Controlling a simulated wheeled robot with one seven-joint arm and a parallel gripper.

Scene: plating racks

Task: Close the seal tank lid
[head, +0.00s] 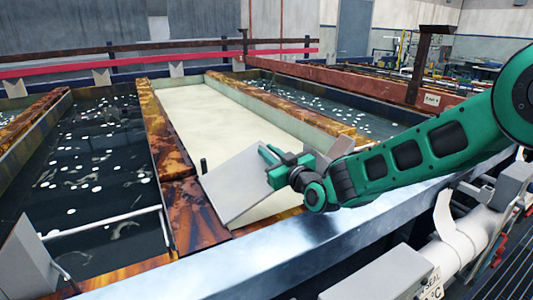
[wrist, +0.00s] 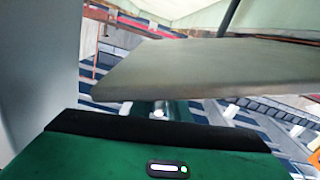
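A flat grey panel (head: 238,188), which looks like the lid, stands tilted at the near end of the cream-filled tank (head: 235,115). My gripper (head: 270,165) is in front of the panel's upper right part in the head view. Its two green fingers look spread apart, and nothing shows between them. I cannot tell whether they touch the panel. In the wrist view a grey slab (wrist: 215,68) crosses just ahead of the green and black gripper body, its thick edge toward the camera. Part of the panel is hidden behind the gripper.
A dark tank (head: 100,165) with floating white discs lies to the left. Another dark tank (head: 345,115) lies to the right. A shiny metal ledge (head: 270,262) runs along the front. A grey box (head: 378,278) and a pipe with a "SEAL" label (head: 432,283) are at lower right.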

